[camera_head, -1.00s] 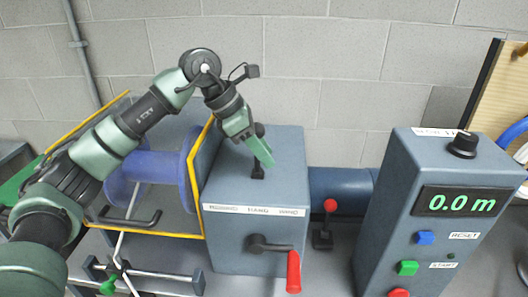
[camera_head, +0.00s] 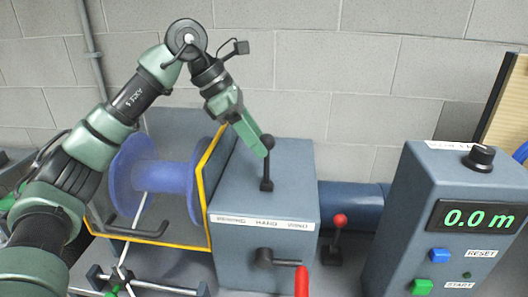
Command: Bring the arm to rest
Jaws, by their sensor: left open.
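My left arm comes in from the left and arches over the blue spool (camera_head: 155,185). My left gripper (camera_head: 262,148) is open and points down to the right. Its fingertips show close beside the black knob lever (camera_head: 267,170) on top of the grey box (camera_head: 262,195); whether they touch it I cannot tell. The lever stands upright. My right gripper is not in view.
The grey box has a crank with a red handle (camera_head: 302,280) at its front. A red-knobbed lever (camera_head: 340,222) stands to its right. A control box (camera_head: 425,240) reads 0.0 m. A yellow-edged guard (camera_head: 203,185) stands by the spool.

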